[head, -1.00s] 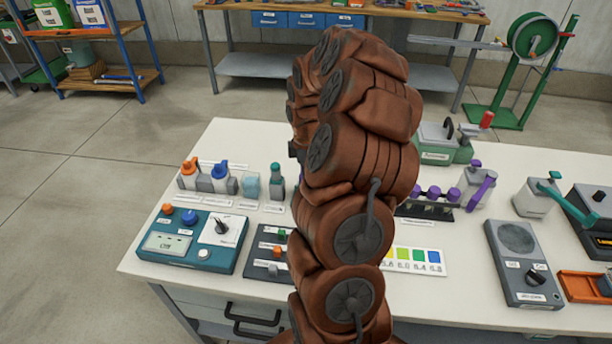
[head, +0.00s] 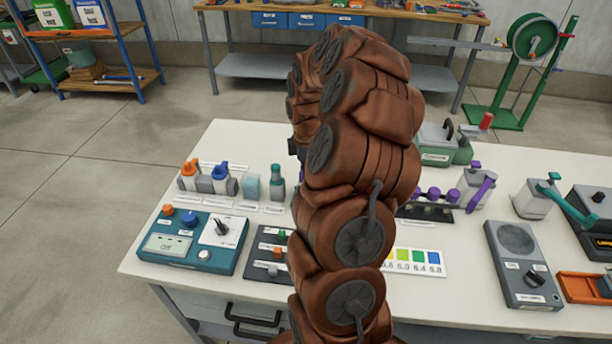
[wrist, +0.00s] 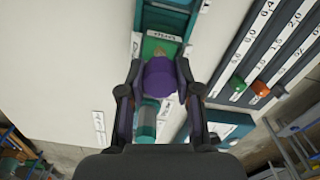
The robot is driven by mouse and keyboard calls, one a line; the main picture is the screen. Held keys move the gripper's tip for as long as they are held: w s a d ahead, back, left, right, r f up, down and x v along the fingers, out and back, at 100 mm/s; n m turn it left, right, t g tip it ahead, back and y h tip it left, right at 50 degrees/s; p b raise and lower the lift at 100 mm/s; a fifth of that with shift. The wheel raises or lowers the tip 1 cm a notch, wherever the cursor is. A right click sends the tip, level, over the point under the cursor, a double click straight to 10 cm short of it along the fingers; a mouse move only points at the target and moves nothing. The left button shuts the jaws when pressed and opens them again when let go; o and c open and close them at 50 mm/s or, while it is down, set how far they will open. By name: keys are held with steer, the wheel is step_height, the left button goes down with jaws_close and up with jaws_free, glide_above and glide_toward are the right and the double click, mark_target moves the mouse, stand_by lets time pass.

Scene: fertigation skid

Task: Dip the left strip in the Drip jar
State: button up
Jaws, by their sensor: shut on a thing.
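In the wrist view my gripper (wrist: 158,92) is shut on a purple grip piece (wrist: 160,78), which looks like the handle of a strip. The strip itself is not clearly visible. A teal-and-grey cylinder (wrist: 147,120), perhaps a jar, shows just below the purple piece; I cannot tell whether they touch. In the head view a teal-capped bottle (head: 277,183) and a pale teal jar (head: 250,187) stand left of my arm; their labels are too small to read. A dark rack (head: 424,212) with purple-topped pieces (head: 435,194) is right of my arm. My arm hides my gripper there.
A teal meter box (head: 190,240) and a dark slider panel (head: 262,262) sit at the table's front left. Orange- and blue-topped bottles (head: 220,180) stand behind. A colour chart (head: 418,261) and a grey unit (head: 520,260) are at right. The table's left corner is clear.

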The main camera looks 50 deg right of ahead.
steer(key=shift+r+p, duration=0.85)
steer(key=shift+r, duration=2.75)
